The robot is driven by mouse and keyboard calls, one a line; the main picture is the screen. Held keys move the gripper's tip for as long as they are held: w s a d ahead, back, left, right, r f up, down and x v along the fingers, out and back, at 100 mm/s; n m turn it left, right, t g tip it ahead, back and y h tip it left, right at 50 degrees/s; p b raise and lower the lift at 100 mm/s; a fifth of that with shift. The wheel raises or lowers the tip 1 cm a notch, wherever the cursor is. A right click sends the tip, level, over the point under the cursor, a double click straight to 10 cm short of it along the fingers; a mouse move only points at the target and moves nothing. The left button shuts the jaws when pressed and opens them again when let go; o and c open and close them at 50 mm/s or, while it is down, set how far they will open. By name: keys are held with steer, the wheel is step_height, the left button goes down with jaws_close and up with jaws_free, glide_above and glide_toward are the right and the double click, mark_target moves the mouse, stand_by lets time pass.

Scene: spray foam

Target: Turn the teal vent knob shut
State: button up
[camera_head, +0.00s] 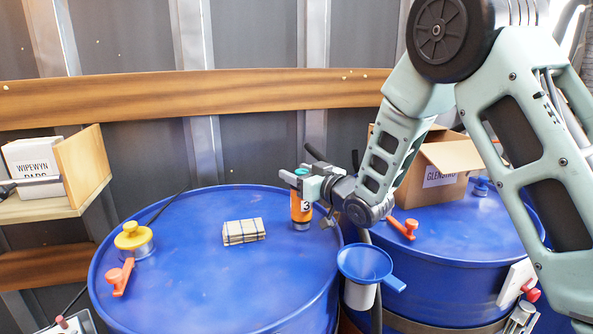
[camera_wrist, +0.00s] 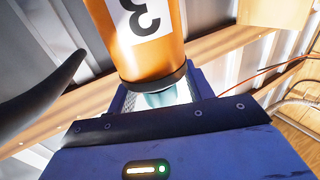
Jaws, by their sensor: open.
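An orange canister (camera_head: 301,208) with a white label marked 3 stands upright on the left blue drum (camera_head: 200,285). The teal vent knob (camera_head: 302,171) sits on top of it. My gripper (camera_head: 299,181) reaches in from the right at the canister's top, at knob height. In the wrist view the canister (camera_wrist: 150,50) appears upside down, and the teal knob (camera_wrist: 166,98) shows between my two open fingers, partly hidden by the gripper body. I cannot tell whether either finger touches the knob.
A checked cloth stack (camera_head: 243,231), a yellow cap (camera_head: 132,236) and a red-orange valve handle (camera_head: 121,277) are on the left drum. A blue funnel (camera_head: 365,263) stands between the drums. A cardboard box (camera_head: 440,165) is on the right drum. The left drum's front is clear.

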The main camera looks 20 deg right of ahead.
steer(key=shift+w+a, duration=0.2)
steer(key=shift+w, duration=0.15)
steer(key=c, duration=1)
